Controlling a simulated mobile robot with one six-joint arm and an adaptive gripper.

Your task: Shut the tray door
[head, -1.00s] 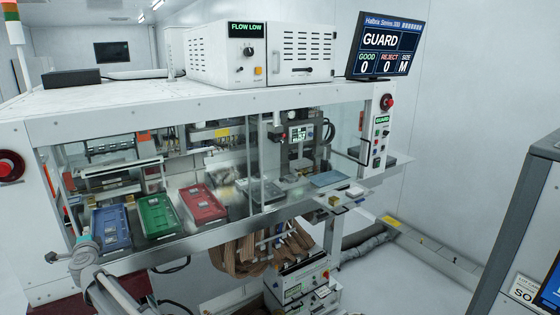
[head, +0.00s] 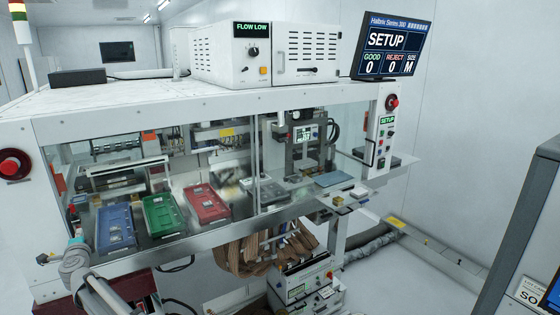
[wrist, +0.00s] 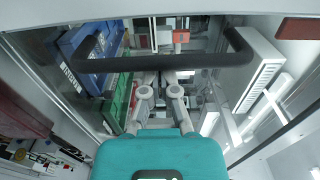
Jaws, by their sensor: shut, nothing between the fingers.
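The tray door appears as a clear panel (head: 215,150) across the left bay of the machine in the head view. Its left edge is hard to make out, and the front looks covered up to the middle seam. In the wrist view a dark bar handle (wrist: 165,62) runs across above my gripper (wrist: 163,80). My gripper is shut and empty, its fingertips right by the bar's lower edge; I cannot tell whether they touch. In the head view my arm is at lower left and the fingers cannot be made out. The machine's screen (head: 392,48) reads SETUP.
Behind the panel lie a blue tray (head: 116,228), a green tray (head: 162,214) and a red tray (head: 206,204). A front ledge (head: 225,232) runs below them. A grey cabinet (head: 520,230) stands at right, with clear floor before it.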

